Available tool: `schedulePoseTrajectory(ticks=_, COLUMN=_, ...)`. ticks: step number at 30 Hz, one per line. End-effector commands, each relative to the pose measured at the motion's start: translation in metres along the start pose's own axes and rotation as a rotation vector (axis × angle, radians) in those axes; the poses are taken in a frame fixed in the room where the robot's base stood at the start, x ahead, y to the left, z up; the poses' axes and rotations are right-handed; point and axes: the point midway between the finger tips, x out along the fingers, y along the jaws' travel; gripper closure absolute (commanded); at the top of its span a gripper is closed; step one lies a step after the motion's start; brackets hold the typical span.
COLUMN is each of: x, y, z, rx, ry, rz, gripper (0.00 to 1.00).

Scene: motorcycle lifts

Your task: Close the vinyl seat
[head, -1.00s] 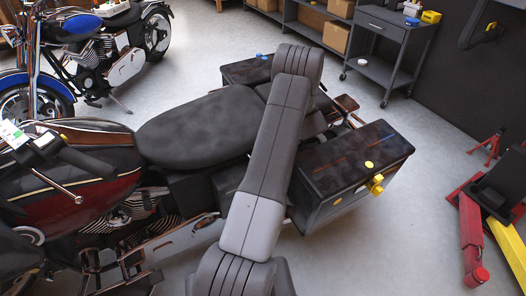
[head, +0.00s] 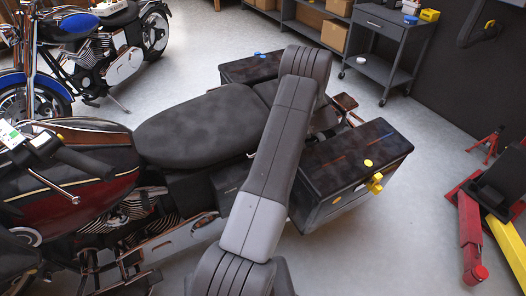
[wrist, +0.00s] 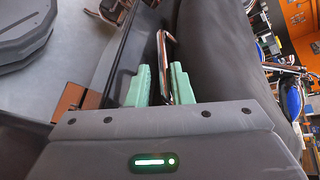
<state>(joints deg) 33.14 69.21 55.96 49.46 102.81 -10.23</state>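The black vinyl seat (head: 195,128) lies along the middle of the dark red motorcycle in the head view. Its right end is partly covered by my arm, and I cannot tell how far it is raised. In the wrist view a broad dark surface, likely the seat (wrist: 222,50), fills the middle right. My gripper (wrist: 160,85) shows its two green fingers apart there, one each side of a thin copper-and-chrome bar (wrist: 165,60). A gap shows beside the bar; firm contact is not visible. My gripper is hidden behind my arm in the head view.
Two dark saddlebags with hinged lids, the near one (head: 355,155) and the far one (head: 250,67), flank the motorcycle's rear. A blue motorcycle (head: 95,45) stands behind left. A grey cart (head: 385,50) and a red lift (head: 470,235) stand right. Floor between is clear.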

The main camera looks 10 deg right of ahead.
Motion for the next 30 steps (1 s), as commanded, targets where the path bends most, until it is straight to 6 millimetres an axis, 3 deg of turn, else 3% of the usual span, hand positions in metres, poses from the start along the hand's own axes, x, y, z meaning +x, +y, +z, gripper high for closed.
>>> schedulePoseTrajectory(ticks=6, x=-0.052, y=0.002, z=-0.001, rx=-0.001, ry=0.002, rz=0.0, gripper=0.8)
schedulePoseTrajectory(ticks=12, x=-0.082, y=0.001, z=-0.001, rx=0.0, ry=0.0, rz=0.001, gripper=0.8)
schedulePoseTrajectory(ticks=19, x=-0.092, y=0.001, z=0.0, rx=0.001, ry=-0.002, rz=0.001, gripper=0.8)
schedulePoseTrajectory(ticks=30, x=-0.087, y=0.0, z=0.0, rx=0.001, ry=-0.002, rz=0.001, gripper=0.8)
